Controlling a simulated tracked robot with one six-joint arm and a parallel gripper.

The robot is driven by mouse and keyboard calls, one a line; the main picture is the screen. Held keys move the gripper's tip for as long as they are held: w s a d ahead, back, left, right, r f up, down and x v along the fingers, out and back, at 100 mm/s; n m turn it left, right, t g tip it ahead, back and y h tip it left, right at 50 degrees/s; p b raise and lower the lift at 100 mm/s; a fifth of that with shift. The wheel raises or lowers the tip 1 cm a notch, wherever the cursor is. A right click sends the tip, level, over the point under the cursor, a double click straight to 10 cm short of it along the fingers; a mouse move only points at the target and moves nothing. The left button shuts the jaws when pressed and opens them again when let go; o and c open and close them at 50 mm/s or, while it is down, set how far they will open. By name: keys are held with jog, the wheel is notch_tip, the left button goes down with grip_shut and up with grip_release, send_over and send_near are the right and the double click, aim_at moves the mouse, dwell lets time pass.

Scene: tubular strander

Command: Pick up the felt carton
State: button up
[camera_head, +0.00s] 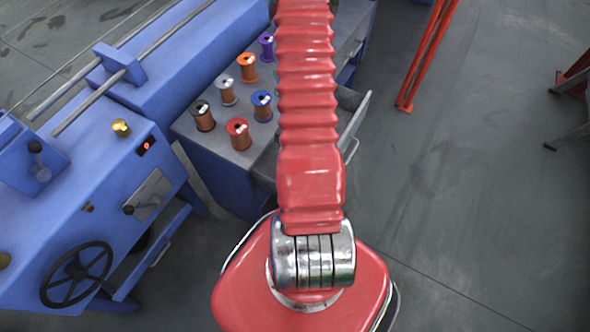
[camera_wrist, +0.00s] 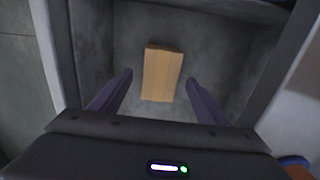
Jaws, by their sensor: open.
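A tan, box-shaped carton (camera_wrist: 161,74), which I take for the felt carton, lies on the grey bottom of an open drawer in the wrist view. My gripper (camera_wrist: 157,90) is open above it, with one dark finger to the left of the carton and one to the right. Neither finger appears to touch it, and I cannot tell the height gap. In the head view my red arm covers the middle, and neither the gripper nor the carton shows there.
The drawer's walls (camera_wrist: 83,50) stand close around the gripper. In the head view, several wire spools, among them a red one (camera_head: 238,134), stand on the blue cabinet's grey top (camera_head: 190,128). A blue machine with a black handwheel (camera_head: 76,274) is at left. Floor at right is mostly clear.

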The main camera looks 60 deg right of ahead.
jog(key=shift+f, duration=2.1)
jog(key=shift+c, duration=0.5)
jog(key=c, duration=1.1)
